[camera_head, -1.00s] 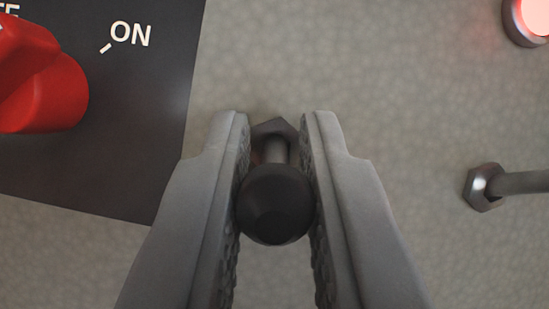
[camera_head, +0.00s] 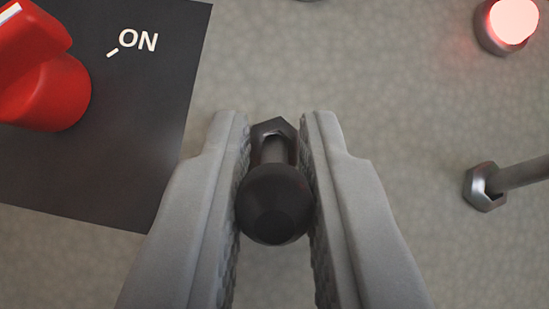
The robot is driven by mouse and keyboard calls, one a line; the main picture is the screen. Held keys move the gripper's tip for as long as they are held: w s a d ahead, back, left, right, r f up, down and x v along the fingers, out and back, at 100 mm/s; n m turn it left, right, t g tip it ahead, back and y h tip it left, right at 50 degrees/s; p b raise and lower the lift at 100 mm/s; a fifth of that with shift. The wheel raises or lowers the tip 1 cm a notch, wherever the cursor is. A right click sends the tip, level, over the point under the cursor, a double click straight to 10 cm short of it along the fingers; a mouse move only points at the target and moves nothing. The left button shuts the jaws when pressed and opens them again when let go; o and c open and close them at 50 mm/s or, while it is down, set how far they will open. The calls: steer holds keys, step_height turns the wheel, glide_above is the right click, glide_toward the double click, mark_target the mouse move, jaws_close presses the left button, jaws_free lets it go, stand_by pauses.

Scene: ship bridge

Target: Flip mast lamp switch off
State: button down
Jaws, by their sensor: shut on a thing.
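A toggle switch with a black ball-tipped lever (camera_head: 274,205) stands out from the grey panel, its hexagonal collar (camera_head: 275,128) behind the ball. My gripper (camera_head: 275,130) is shut on this lever, with one grey finger on each side of the ball. The lever leans toward the bottom of the picture. No label for this switch shows, so I cannot tell from the picture whether it is the mast lamp switch.
A red rotary knob (camera_head: 45,90) sits on a dark plate (camera_head: 130,150) marked ON at the left. A glowing red lamp (camera_head: 512,22) is at the upper right. Another toggle (camera_head: 484,187) stands at the right. Bare panel lies between them.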

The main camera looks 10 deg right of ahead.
steer(key=c, duration=1.4)
jaws_free()
steer(key=shift+c, duration=0.2)
steer(key=v, duration=1.7)
steer(key=shift+s, duration=0.2)
steer(key=shift+f, duration=0.15)
